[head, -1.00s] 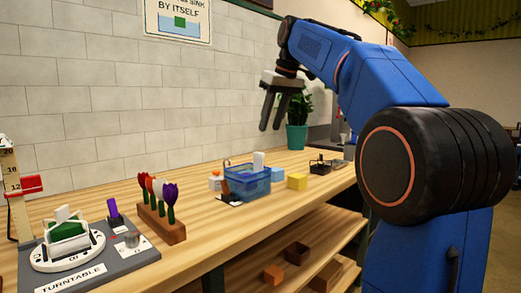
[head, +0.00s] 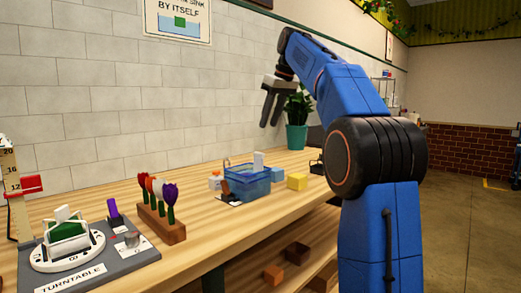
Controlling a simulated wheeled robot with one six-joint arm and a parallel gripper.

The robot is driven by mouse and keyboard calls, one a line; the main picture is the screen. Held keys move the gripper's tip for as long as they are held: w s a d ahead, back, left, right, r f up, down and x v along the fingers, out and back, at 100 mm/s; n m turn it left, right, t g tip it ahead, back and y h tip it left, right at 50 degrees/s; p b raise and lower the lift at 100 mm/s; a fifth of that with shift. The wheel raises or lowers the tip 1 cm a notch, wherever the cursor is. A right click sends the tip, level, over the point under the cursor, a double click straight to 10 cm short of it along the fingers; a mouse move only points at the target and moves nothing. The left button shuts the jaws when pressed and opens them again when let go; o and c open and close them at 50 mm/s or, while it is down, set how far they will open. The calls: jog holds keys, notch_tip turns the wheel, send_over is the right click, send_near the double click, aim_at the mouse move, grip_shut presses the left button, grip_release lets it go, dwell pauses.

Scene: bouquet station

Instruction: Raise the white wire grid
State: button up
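I cannot clearly make out a white wire grid. A clear blue tub (head: 250,186) stands on the bench with a thin wire loop at its left side. A white upright piece (head: 258,161) shows at its rim; I cannot tell whether it belongs to the grid. My gripper (head: 270,122) hangs in the air above and beyond the tub, fingers pointing down. Its two fingers are apart with nothing between them.
A yellow block (head: 297,181) sits right of the tub. A wooden rack with tulips (head: 163,226) and a turntable board (head: 85,258) stand at left. A potted plant (head: 297,133) is behind my gripper. The bench front is mostly clear.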

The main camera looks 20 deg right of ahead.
jog(key=x, duration=1.2)
jog(key=shift+c, duration=0.6)
